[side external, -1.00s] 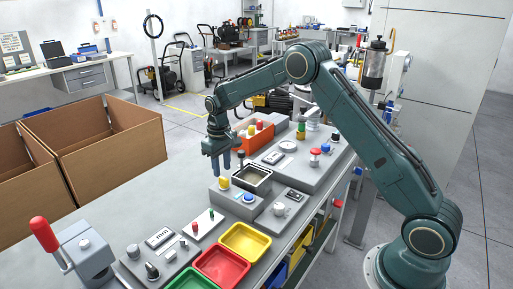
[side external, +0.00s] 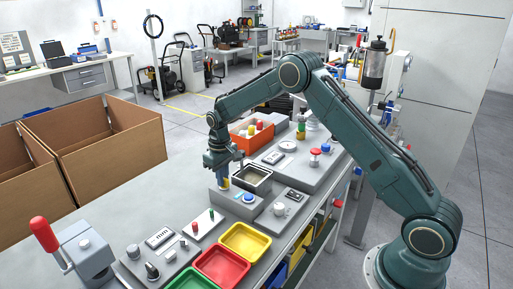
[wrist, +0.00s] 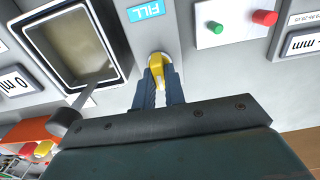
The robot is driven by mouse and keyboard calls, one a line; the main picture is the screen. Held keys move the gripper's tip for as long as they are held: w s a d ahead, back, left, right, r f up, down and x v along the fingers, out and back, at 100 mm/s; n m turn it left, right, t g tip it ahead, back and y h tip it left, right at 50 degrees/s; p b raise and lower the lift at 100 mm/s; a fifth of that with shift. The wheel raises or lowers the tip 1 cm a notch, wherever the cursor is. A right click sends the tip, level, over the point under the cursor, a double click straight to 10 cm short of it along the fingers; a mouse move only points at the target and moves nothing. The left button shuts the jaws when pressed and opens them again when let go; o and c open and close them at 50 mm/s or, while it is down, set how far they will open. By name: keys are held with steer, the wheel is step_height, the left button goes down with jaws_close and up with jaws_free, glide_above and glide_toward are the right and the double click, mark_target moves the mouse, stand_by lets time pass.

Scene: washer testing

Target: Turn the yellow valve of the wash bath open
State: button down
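The yellow valve (wrist: 158,66) of the wash bath shows in the wrist view between the two fingers of my gripper (wrist: 161,80), below the blue FILL label (wrist: 146,10). One finger is on each side of its handle; I cannot tell whether they press on it. In the side view my gripper (side external: 223,182) is lowered over the valve, which the fingers mostly hide. The wash bath (side external: 268,184), an open metal basin, is right behind the valve; it also shows in the wrist view (wrist: 112,45).
A blue button (side external: 248,198) is close to the right of my gripper. A red-and-green button box (side external: 203,224) is in front. Yellow (side external: 245,242) and red (side external: 221,267) trays lie nearer the camera. An orange bin (side external: 240,140) stands behind.

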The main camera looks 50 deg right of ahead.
steer(key=shift+m, duration=0.3)
steer(key=m, duration=0.4)
steer(key=shift+d, duration=0.1)
steer(key=m, duration=0.4)
steer(key=shift+r+m, duration=0.1)
steer(key=shift+m, duration=0.2)
steer(key=m, duration=0.4)
steer(key=shift+s+d+m, duration=0.1)
steer(key=shift+m, duration=2.4)
steer(key=c, duration=1.5)
jaws_free()
steer(key=shift+s, duration=0.1)
steer(key=shift+o, duration=0.2)
